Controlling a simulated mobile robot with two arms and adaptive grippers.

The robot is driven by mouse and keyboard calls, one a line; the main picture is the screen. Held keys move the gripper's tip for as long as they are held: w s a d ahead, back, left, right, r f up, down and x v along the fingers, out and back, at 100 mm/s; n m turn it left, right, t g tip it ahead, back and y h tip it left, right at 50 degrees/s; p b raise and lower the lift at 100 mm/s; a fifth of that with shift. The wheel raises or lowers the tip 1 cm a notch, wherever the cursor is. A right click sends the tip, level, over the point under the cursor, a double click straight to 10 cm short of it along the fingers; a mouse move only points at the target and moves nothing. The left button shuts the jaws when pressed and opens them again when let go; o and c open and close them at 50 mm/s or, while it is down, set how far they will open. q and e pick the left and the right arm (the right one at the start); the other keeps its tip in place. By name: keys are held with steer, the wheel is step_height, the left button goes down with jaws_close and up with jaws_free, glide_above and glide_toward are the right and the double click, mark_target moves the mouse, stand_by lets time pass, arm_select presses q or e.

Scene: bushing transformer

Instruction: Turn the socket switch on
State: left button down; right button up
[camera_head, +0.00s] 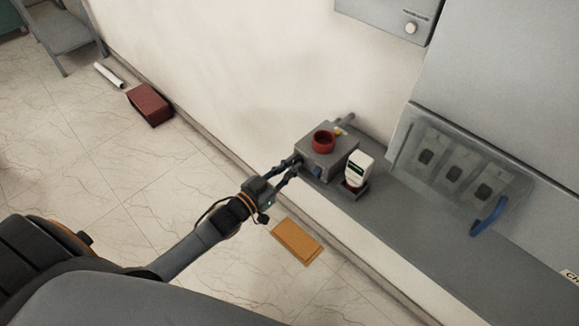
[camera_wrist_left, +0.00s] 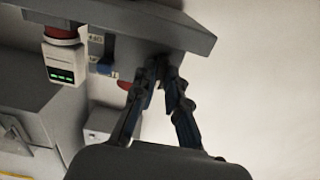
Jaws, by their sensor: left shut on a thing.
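A grey socket box (camera_head: 325,155) with a red ring (camera_head: 323,142) on top sits on the grey ledge against the wall. My left gripper (camera_head: 298,166) is at the box's side facing me. In the left wrist view its fingers (camera_wrist_left: 168,72) close together against the grey housing (camera_wrist_left: 135,52), on a small dark part that I take to be the socket switch; the fingertips mostly hide it. A small red part (camera_wrist_left: 124,85) shows beside the left finger. The switch's position cannot be read. My right gripper is not in view.
A white device (camera_head: 360,168) with a green display stands right of the box. Further right is a clear cover (camera_head: 455,168) with a blue handle (camera_head: 488,217) over three dark switches. A yellow-brown item (camera_head: 296,241) and a red box (camera_head: 149,105) lie on the floor.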

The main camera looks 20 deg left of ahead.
arm_select(q)
steer(key=c, duration=1.6)
jaws_free()
steer(key=shift+c, duration=0.2)
steer(key=shift+s, duration=0.15)
steer(key=v, duration=1.1)
steer(key=shift+s+a, duration=0.15)
steer(key=shift+s, duration=0.25)
